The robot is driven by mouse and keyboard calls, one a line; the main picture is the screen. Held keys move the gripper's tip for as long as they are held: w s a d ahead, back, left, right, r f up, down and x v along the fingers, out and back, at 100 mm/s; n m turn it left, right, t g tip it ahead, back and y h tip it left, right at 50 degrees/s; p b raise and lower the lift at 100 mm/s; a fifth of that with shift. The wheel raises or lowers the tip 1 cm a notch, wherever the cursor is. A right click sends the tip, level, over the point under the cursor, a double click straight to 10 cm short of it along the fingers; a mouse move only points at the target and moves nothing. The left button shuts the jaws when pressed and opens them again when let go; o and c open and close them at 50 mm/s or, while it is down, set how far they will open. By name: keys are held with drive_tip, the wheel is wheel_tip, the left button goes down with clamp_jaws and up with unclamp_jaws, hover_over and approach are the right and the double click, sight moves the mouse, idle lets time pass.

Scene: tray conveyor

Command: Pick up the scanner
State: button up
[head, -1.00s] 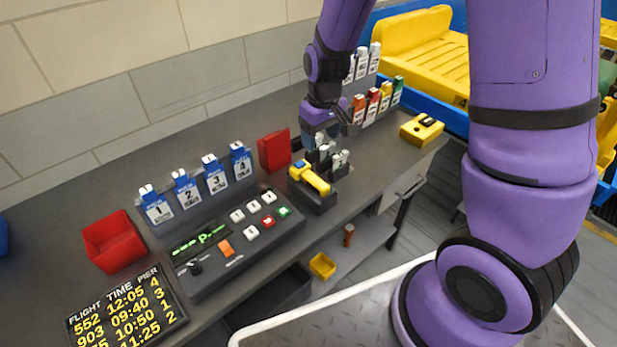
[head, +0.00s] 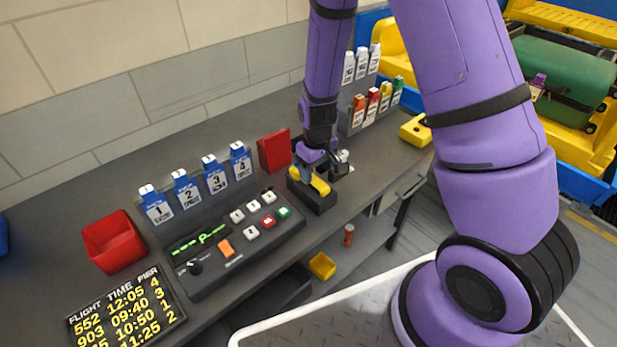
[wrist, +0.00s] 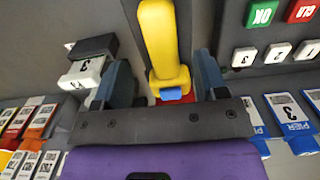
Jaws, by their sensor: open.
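The yellow scanner (head: 316,184) sits in a dark cradle (head: 314,203) on the grey counter, right of the control panel. My gripper (head: 314,165) is over the scanner and hides its far end in the head view. In the wrist view, the open jaws (wrist: 164,84) lie either side of the scanner (wrist: 163,40), with its blue button end between the fingertips. Gaps show on both sides, and no grip is visible.
White and black numbered stamps (wrist: 90,62) stand close beside one finger. The control panel (head: 236,243) and blue pier tags (head: 185,187) are to the left. A red box (head: 274,152) stands behind. A yellow device (head: 414,130) and tag racks are at right.

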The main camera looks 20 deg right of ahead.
sight(315, 179)
drive_tip(key=shift+a+f, duration=0.2)
drive_tip(key=shift+f, duration=1.85)
drive_tip(key=c, duration=1.1)
drive_tip(key=shift+c, duration=0.2)
drive_tip(key=shift+r, duration=0.15)
